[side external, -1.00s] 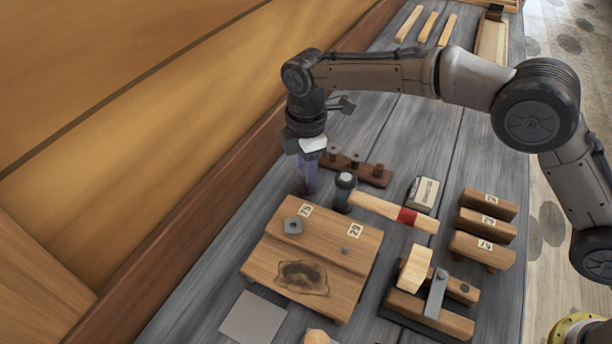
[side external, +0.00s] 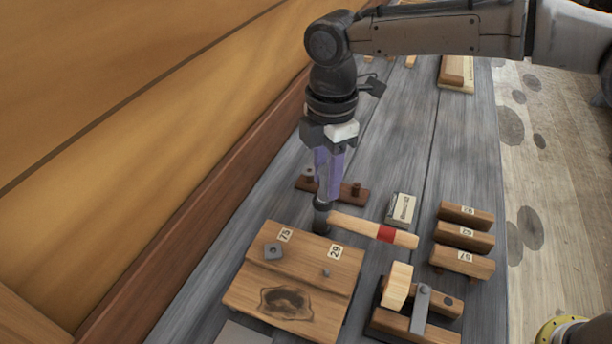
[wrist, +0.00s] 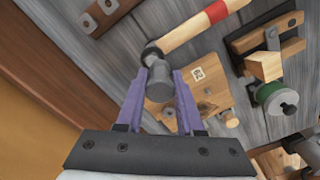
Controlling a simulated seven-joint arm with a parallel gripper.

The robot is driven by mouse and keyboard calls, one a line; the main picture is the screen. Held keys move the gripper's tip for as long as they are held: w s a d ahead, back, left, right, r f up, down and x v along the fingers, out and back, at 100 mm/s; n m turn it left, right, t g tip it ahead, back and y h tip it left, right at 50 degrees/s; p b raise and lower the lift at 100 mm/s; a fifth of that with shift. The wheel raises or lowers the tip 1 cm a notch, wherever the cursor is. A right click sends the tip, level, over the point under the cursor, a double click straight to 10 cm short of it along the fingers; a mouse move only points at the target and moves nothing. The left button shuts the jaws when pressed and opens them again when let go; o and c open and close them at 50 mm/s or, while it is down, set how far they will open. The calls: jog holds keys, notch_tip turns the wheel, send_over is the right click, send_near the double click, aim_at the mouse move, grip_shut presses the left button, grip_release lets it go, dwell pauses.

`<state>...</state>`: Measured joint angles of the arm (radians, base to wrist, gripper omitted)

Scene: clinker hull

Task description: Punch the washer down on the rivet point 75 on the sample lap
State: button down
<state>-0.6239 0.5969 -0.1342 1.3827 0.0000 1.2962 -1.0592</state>
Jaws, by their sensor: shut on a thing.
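The wooden sample lap (side external: 253,295) lies on the bench with labels 75 and 29. A grey square washer (side external: 273,251) sits by label 75, and a small grey rivet or washer (side external: 327,272) by label 29. In the wrist view the head (wrist: 160,78) shows between the fingertips. The washer by 75 is not clear in the wrist view, where the fingers hide part of the lap.
A dark wooden rack (side external: 352,194) with pegs stands behind my gripper, partly hidden. A small box (side external: 402,208), labelled wooden blocks (side external: 465,238) and a wooden clamp-like fixture (side external: 415,315) stand to the right. The hull planking rises on the left.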

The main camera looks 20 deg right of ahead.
aim_at(323, 166)
jog(key=s+d+r, duration=0.2)
jog(key=s+d, duration=0.1)
jog(key=s, duration=0.1)
jog(key=shift+m, duration=0.4)
jog(key=a+r, duration=0.2)
jog(key=a, duration=0.1)
jog(key=w+a+r, duration=0.1)
jog(key=a, duration=0.1)
jog(key=shift+w+a+r, duration=0.1)
jog(key=shift+r, duration=0.1)
jog(key=shift+n, duration=0.5)
jog(key=shift+s+a+f, duration=0.3)
jog(key=shift+a+f, duration=0.95)
jog(key=shift+a, duration=0.25)
jog(key=shift+s+a+f, duration=0.25)
jog(key=shift+a+f, duration=1.05)
jog(key=shift+a, duration=0.15)
jog(key=shift+s+a+f, duration=0.3)
jog(key=shift+a+f, duration=0.95)
jog(key=shift+a, duration=0.25)
jog(key=shift+f, duration=0.15)
jog(key=shift+f, duration=0.3)
jog(key=shift+f, duration=0.25)
